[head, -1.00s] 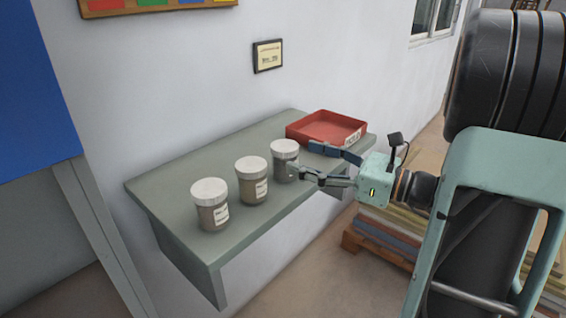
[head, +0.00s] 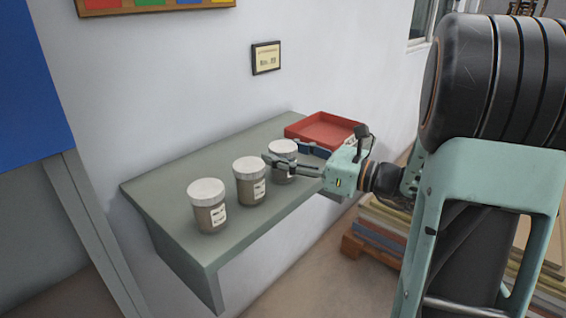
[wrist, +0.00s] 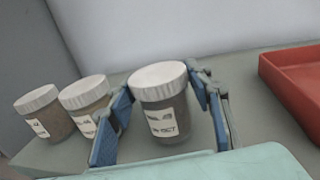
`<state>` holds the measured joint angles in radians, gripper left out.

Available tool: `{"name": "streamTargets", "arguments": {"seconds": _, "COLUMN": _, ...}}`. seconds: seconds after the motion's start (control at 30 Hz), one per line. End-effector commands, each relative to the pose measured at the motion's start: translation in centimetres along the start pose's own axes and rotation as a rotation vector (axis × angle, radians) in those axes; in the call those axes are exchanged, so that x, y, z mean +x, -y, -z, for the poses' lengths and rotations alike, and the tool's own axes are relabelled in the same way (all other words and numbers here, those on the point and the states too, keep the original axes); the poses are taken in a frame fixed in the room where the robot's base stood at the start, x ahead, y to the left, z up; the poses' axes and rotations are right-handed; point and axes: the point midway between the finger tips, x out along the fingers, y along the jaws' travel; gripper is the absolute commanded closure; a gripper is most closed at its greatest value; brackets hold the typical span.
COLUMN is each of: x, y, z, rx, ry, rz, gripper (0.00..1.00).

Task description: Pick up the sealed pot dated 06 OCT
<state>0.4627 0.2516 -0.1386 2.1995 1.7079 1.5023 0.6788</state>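Three pots with white lids stand upright in a row on a grey-green wall shelf (head: 165,190). The right-hand pot (head: 284,150) is also the nearest in the wrist view (wrist: 161,105); its label ends in "OCT", with the day too blurred to read. The middle pot (head: 250,182) and the left pot (head: 209,207) have labels I cannot read. My gripper (wrist: 160,112) is open, with its blue-padded fingers on either side of the right-hand pot. Gaps show between the pot and the fingers. The left finger is close to the middle pot.
A red tray (head: 322,131) sits at the right end of the shelf, just beyond my gripper. A small framed notice (head: 266,58) hangs on the wall above. Stacked boards (head: 385,230) stand on the floor to the right.

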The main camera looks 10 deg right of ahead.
Motion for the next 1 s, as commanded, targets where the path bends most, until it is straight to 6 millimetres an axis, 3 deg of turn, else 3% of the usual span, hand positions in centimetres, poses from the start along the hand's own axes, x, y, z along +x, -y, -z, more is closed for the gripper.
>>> {"name": "streamTargets", "arguments": {"seconds": 0.03, "x": 0.0, "y": 0.0, "z": 0.0, "rx": 0.0, "ry": 0.0, "rz": 0.0, "gripper": 0.61}}
{"name": "streamTargets", "arguments": {"seconds": 0.23, "x": 0.0, "y": 0.0, "z": 0.0, "rx": 0.0, "ry": 0.0, "rz": 0.0, "gripper": 0.83}}
{"name": "streamTargets", "arguments": {"seconds": 0.57, "x": 0.0, "y": 0.0, "z": -0.5, "rx": -0.001, "ry": 0.0, "rz": 0.0, "gripper": 0.83}}
{"name": "streamTargets", "arguments": {"seconds": 0.8, "x": 0.0, "y": 0.0, "z": -3.7, "rx": -0.005, "ry": 0.001, "rz": -0.001, "gripper": 0.83}}
{"name": "streamTargets", "arguments": {"seconds": 1.0, "x": -3.5, "y": -1.1, "z": -8.1, "rx": -0.006, "ry": 0.001, "rz": 0.005, "gripper": 0.83}}
